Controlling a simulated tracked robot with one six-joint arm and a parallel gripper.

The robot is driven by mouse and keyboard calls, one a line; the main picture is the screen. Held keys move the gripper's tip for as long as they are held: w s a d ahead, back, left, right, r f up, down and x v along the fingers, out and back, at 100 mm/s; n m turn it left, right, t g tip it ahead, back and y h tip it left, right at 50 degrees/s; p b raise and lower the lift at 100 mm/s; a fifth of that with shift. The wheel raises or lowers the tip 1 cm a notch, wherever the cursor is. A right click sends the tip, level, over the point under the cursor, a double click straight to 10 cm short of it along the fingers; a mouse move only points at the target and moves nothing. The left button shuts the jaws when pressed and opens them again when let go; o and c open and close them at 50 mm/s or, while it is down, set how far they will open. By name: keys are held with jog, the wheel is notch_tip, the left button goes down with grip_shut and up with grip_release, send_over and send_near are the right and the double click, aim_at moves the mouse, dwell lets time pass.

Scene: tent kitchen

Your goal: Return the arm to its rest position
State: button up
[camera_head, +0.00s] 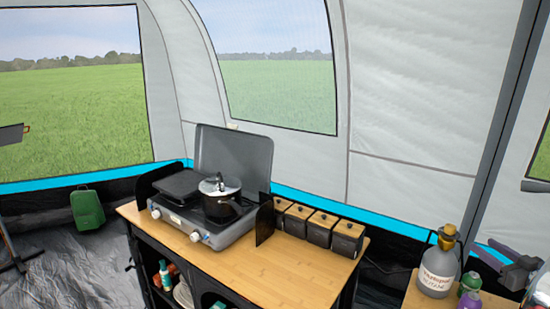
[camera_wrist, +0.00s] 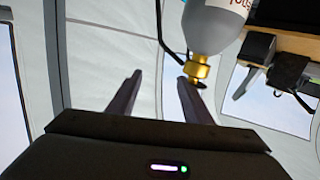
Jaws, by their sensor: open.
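My gripper (camera_head: 484,248) is at the right edge of the head view, at the end of my arm, with its two fingers pointing left. In the wrist view my gripper (camera_wrist: 158,88) has its fingers spread, with only tent wall showing between them. A grey bottle (camera_head: 437,272) with a gold stopper stands upright just left of the fingers in the head view. The bottle (camera_wrist: 212,28) appears upside down in the wrist view. Its stopper is beside the right finger's tip; I cannot tell whether they touch.
Small purple and green bottles (camera_head: 469,286) stand beside the grey bottle on a wooden top (camera_head: 421,299). A wooden counter (camera_head: 290,270) holds a stove (camera_head: 215,232), a lidded pot (camera_head: 221,207) and a row of dark boxes (camera_head: 319,229).

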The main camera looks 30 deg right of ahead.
jog(key=s+d+f+m+g+h, duration=0.5)
jog(key=s+g, duration=0.1)
jog(key=g, duration=0.3)
jog(key=w+a+r+g+y, duration=0.15)
jog(key=w+a, duration=0.25)
jog(key=a, duration=0.9)
jog(key=w+a+r+g+y, duration=0.15)
jog(key=w+a, duration=0.25)
jog(key=a, duration=1)
jog(key=w+a+r+g+y, duration=0.1)
jog(key=w+a+g+y, duration=0.2)
jog(key=a, duration=1)
jog(key=a+r+n+t+y, duration=0.1)
jog(key=a+r+n, duration=0.1)
jog(key=a, duration=1)
jog(key=a+r+n+t+y, duration=0.2)
jog(key=a+n, duration=0.1)
jog(key=a, duration=1)
jog(key=a+r+n+t+y, duration=0.1)
jog(key=a+r+n, duration=0.2)
jog(key=a, duration=1)
jog(key=shift+s+t+y, duration=0.15)
jog(key=shift+t+y, duration=0.15)
jog(key=shift+y, duration=0.1)
jog(key=shift+c, duration=0.3)
